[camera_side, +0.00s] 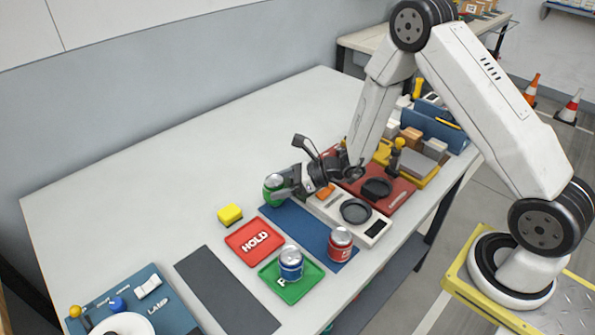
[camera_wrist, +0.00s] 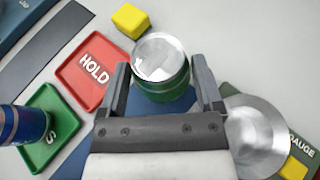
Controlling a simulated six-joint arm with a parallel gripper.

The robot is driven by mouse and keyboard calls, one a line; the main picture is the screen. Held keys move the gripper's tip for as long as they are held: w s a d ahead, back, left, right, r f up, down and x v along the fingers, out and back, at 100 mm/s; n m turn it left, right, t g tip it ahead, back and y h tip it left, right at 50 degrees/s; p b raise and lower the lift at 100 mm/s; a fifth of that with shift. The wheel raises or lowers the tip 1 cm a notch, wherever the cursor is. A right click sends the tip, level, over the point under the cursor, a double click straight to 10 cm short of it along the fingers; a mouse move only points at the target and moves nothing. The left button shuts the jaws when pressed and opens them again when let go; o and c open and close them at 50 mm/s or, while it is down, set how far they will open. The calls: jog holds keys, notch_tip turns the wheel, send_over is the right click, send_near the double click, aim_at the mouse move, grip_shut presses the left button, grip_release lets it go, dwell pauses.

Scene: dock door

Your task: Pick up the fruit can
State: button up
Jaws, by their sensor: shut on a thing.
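My gripper (camera_side: 283,188) is shut on a green can (camera_side: 272,190) with a silver lid. It sits at the far end of the blue mat; I cannot tell whether its base touches the surface. In the wrist view my gripper (camera_wrist: 161,92) has one finger on each side of the green can (camera_wrist: 161,70). No can's label reads clearly as fruit. A blue can (camera_side: 291,264) stands on the green tray (camera_side: 311,290). A red can (camera_side: 340,243) stands on the near end of the blue mat (camera_side: 300,228).
The red HOLD tray (camera_side: 238,246) and a yellow block (camera_side: 230,215) lie left of the gripper. A white unit with a dark round pan (camera_side: 356,211) stands to the right. A round silver object (camera_wrist: 256,135) shows in the wrist view. The table behind is clear.

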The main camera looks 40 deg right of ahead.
aim_at(281, 180)
jog(key=shift+r, duration=4.2)
jog(key=shift+s+d+r, duration=0.2)
jog(key=shift+s+d, duration=0.05)
jog(key=shift+d, duration=0.15)
jog(key=v, duration=0.8)
jog(key=shift+s, duration=0.25)
jog(key=s+d+r, duration=0.2)
jog(key=s+d, duration=0.1)
jog(key=s, duration=0.4)
jog(key=shift+s+r, duration=0.15)
jog(key=shift+r, duration=0.1)
jog(key=w+f, duration=0.9)
jog(key=w, duration=0.4)
jog(key=shift+w+d+f, duration=0.15)
jog(key=shift+w+d, duration=0.1)
jog(key=shift+d, duration=0.2)
